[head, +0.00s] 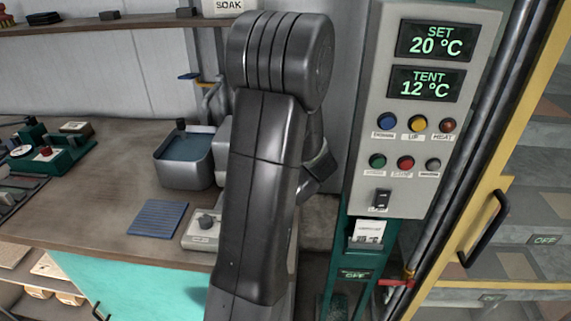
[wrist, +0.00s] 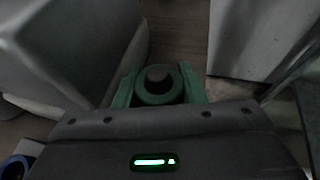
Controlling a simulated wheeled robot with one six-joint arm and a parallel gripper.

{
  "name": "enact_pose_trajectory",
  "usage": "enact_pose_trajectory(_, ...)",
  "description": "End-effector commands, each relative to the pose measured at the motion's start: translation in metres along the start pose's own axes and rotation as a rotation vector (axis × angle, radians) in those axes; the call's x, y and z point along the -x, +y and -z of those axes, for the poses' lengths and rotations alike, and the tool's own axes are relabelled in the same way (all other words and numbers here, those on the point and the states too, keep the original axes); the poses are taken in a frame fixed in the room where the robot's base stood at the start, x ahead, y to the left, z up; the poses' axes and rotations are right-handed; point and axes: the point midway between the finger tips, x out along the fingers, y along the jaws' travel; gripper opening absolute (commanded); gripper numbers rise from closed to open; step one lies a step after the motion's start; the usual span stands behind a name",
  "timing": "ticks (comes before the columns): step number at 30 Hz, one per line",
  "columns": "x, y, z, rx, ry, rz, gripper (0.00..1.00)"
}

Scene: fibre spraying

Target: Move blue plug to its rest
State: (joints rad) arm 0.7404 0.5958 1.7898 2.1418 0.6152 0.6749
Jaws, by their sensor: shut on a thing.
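My gripper (wrist: 158,92) shows in the wrist view as two green fingers beyond the dark wrist body. They are shut on a round green-rimmed piece with a dark grey round top (wrist: 157,74). I see no blue on this held piece and cannot tell whether it is the plug. A small round blue-rimmed thing (wrist: 14,168) is cut off at the lower left of the wrist view; I cannot tell what it is. In the head view my arm hides the gripper and what it holds. I cannot make out the plug's rest.
A metal basin of liquid (head: 184,158), a blue ribbed mat (head: 158,219) and a grey device with a knob (head: 203,232) are on the wooden bench (head: 90,225). A control panel (head: 420,120) stands right of my arm, beside a yellow-framed door (head: 484,205). Bare bench lies left of the mat.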

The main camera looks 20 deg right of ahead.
Motion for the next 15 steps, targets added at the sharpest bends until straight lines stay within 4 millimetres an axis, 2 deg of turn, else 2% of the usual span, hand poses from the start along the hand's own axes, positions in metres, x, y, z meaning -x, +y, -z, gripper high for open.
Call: enact_pose_trajectory(15,-0.0047,0.0,0.011,0.0,-0.001,0.0,0.13)
